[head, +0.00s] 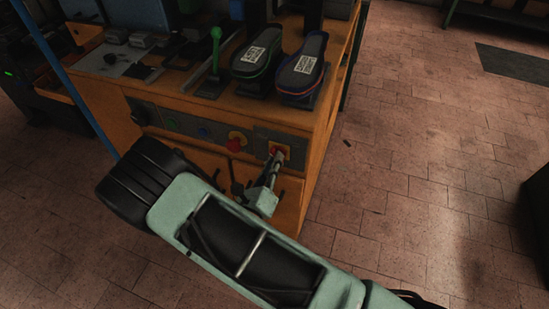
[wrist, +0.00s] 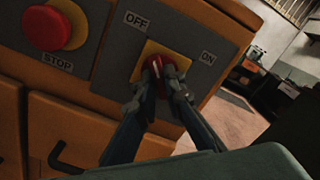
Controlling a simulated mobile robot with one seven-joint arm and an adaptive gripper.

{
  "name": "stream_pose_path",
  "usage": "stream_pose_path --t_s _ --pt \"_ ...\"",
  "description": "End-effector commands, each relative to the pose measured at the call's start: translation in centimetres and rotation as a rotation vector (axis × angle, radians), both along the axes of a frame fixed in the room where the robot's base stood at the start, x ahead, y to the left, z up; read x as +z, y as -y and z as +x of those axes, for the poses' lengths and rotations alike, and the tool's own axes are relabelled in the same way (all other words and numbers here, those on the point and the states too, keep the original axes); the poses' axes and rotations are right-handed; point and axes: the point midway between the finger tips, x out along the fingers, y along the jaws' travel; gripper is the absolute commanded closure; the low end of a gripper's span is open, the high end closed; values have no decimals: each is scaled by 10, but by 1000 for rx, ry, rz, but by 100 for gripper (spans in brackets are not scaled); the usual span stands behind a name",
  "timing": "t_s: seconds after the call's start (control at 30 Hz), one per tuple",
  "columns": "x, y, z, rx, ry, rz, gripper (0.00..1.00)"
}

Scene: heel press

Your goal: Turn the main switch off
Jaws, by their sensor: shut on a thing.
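The main switch (wrist: 165,60) is a red rotary knob on a yellow plate, set in a grey panel with OFF and ON labels in the wrist view. A pale mark on the knob is partly visible; the fingers hide much of its lower part, so I cannot tell its exact setting. My gripper (wrist: 164,78) is shut on the knob, with one finger at each side. In the head view the switch (head: 284,150) is at the right end of the machine's front panel, with my gripper (head: 275,164) reaching it from below.
A red stop button (wrist: 48,28) on a yellow base is left of the switch. Orange drawers (wrist: 60,130) with dark handles lie below. Two shoe forms (head: 300,75) and a green-knobbed lever (head: 215,45) stand on the machine top. Floor to the right is mostly clear.

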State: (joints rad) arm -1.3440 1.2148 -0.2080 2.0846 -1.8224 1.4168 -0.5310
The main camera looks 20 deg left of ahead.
Motion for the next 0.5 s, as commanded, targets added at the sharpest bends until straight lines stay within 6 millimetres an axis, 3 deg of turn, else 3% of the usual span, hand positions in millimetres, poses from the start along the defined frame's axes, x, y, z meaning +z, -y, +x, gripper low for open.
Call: stream_pose_path --t_s 0.5 --pt "-1 0 -1 0 -8 -81 100"
